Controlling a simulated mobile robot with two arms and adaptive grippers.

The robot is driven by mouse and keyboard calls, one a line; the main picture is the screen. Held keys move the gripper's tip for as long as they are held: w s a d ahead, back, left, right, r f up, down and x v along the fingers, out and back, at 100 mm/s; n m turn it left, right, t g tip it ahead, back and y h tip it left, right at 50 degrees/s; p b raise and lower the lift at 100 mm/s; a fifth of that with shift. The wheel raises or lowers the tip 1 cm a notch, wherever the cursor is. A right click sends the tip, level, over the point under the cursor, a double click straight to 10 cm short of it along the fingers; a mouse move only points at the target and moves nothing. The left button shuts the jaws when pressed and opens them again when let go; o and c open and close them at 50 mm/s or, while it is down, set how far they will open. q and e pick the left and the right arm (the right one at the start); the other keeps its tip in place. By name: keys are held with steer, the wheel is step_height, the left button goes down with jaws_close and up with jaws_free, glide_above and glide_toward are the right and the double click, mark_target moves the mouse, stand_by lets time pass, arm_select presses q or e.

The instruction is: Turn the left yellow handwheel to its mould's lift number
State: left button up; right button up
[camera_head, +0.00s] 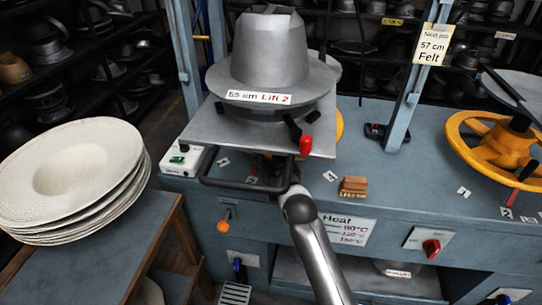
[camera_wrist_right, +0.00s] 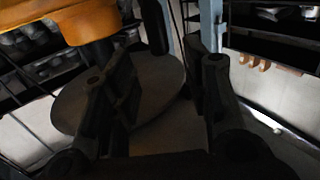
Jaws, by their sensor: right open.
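A grey mould (camera_head: 270,50) sits on a grey plate and carries the label "55 cm Lift 2" (camera_head: 258,97). The left yellow handwheel (camera_head: 340,125) is mostly hidden beneath this plate; only a small yellow part of its rim shows at the plate's right edge. An arm of mine reaches up from the bottom centre to the plate's front edge, and its gripper is hidden there. In the right wrist view the dark fingers of my right gripper (camera_wrist_right: 176,42) are apart with nothing seen between them. A yellow-orange part (camera_wrist_right: 60,20) is close at the upper left. My left gripper is not seen.
A dark loop handle (camera_head: 240,186) and a red-tipped lever (camera_head: 306,145) are at the plate's front. Number tags, such as a 4 (camera_head: 330,176), lie on the blue bench. A second yellow handwheel (camera_head: 490,150) is at right. Stacked pale felt hats (camera_head: 70,170) stand at left.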

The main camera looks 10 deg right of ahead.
steer(key=shift+s+d, duration=0.15)
steer(key=shift+s, duration=0.85)
steer(key=shift+s+d, duration=0.1)
steer(key=shift+s, duration=0.9)
steer(key=s+d+f+g+h, duration=0.1)
steer(key=s+d+f+g, duration=0.15)
steer(key=s+f, duration=0.45)
steer(key=s+d+f+g, duration=0.2)
steer(key=s+f+g, duration=0.2)
steer(key=s+f, duration=0.3)
steer(key=s+d+f+g, duration=0.1)
steer(key=s+g, duration=0.2)
steer(key=s, duration=0.4)
steer(key=s+d+f+g+h, duration=0.1)
steer(key=s+g, duration=0.1)
steer(key=s, duration=0.6)
steer(key=s+d+f+g, duration=0.1)
steer(key=s+f+g, duration=0.15)
steer(key=s, duration=0.45)
step_height(320, 180, down, 25)
steer(key=s+g, duration=0.2)
steer(key=s+d+f+n, duration=0.1)
steer(key=s+d+f, duration=0.2)
steer(key=s+f, duration=1.3)
steer(key=shift+s+f+g, duration=0.2)
steer(key=shift+f+g, duration=0.05)
steer(key=shift+g, duration=0.15)
